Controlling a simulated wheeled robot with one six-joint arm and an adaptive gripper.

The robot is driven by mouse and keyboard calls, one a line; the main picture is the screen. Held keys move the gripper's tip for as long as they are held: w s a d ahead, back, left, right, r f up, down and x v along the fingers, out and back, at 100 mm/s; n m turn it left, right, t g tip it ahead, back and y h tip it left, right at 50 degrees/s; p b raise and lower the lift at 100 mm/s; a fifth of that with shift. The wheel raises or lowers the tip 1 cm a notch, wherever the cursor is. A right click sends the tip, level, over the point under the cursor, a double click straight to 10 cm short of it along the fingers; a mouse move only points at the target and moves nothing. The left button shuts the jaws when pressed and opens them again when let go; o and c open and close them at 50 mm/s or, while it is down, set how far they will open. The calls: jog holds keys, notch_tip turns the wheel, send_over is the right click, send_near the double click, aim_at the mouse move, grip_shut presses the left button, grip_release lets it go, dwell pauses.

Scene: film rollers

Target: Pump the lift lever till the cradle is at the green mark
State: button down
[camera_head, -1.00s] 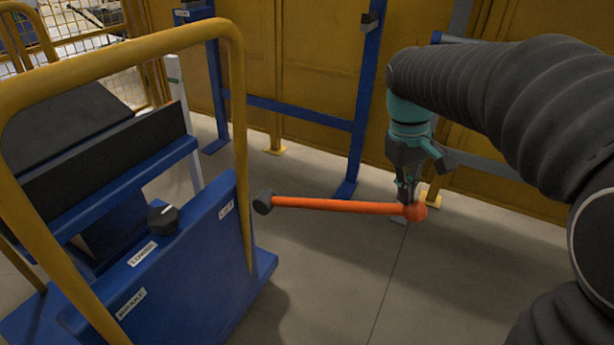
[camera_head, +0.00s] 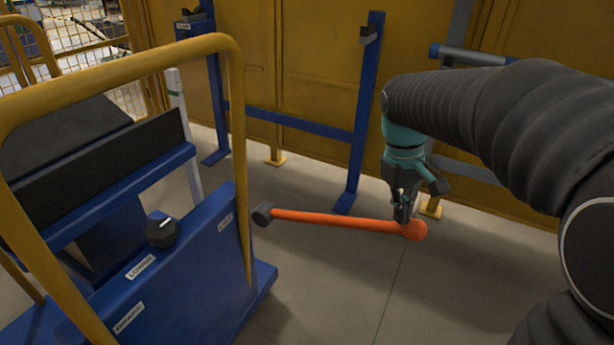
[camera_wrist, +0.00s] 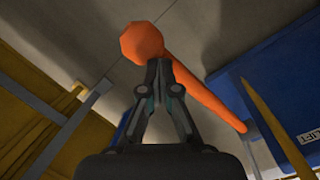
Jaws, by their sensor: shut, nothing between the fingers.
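The orange lift lever (camera_head: 335,220) sticks out to the right from a dark pivot on the blue cart and slopes slightly down to its round knob (camera_head: 414,230). My gripper (camera_head: 403,217) is shut and empty, pointing down at the lever beside the knob. In the wrist view, its fingertips (camera_wrist: 160,64) meet in front of the lever (camera_wrist: 205,95) and seem to touch it. The cradle with black pads (camera_head: 98,165) sits on the cart. The green mark (camera_head: 174,92) is on a white post behind it, a little above the pad's near corner in the picture.
The yellow handrail (camera_head: 238,130) arches over the cart's near side. The LOWER knob (camera_head: 162,231) stands on the blue panel (camera_head: 190,275). A blue rack (camera_head: 357,130) and a yellow wall are behind the lever. The floor below the lever is clear.

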jog(key=w+a+r+p, duration=0.2)
jog(key=a+r+p, duration=0.4)
jog(key=r, duration=0.7)
jog(key=shift+a+r, duration=0.35)
jog(key=shift+a, duration=0.1)
jog(key=shift+w+d+f, duration=0.1)
jog(key=shift+f, duration=0.05)
jog(key=s+d+f+b, duration=0.1)
jog(key=d+f+b, duration=0.2)
jog(key=d+f, duration=0.1)
jog(key=shift+s+f+b, duration=0.25)
jog(key=shift+f+b, duration=0.1)
jog(key=shift+f, duration=0.45)
